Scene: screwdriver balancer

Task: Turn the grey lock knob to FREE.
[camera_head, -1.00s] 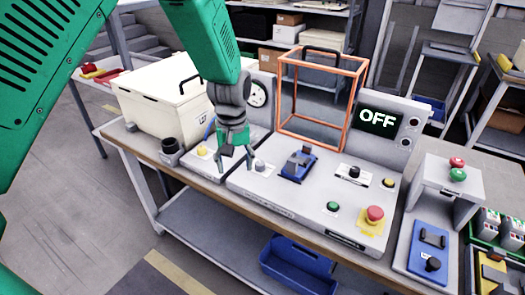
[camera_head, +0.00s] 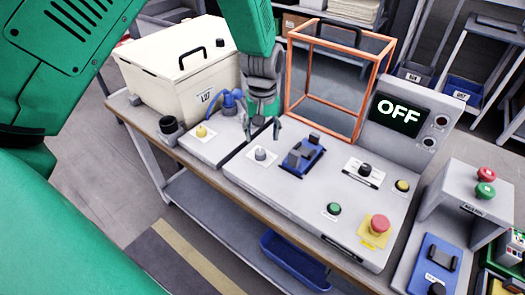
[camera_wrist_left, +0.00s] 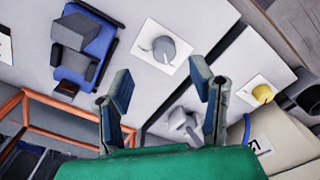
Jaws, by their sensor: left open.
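The grey lock knob (camera_head: 261,154) stands on a white plate at the left part of the grey control panel (camera_head: 300,201). In the left wrist view the knob (camera_wrist_left: 164,48) shows beyond the fingertips, with a small pointer on its left side. My left gripper (camera_head: 262,129) is open and empty, just behind and above the knob, apart from it. In the left wrist view its two fingers (camera_wrist_left: 161,78) stand wide apart, with the knob beyond the gap. The lettering around the knob is too small to read. My right gripper is not in view.
A blue clamp-like fixture (camera_head: 304,154) sits right of the knob. An orange frame (camera_head: 359,97) stands behind. A yellow knob (camera_head: 201,132) and a cream box (camera_head: 179,75) are to the left. A red mushroom button (camera_head: 379,225) and an OFF display (camera_head: 398,114) are to the right.

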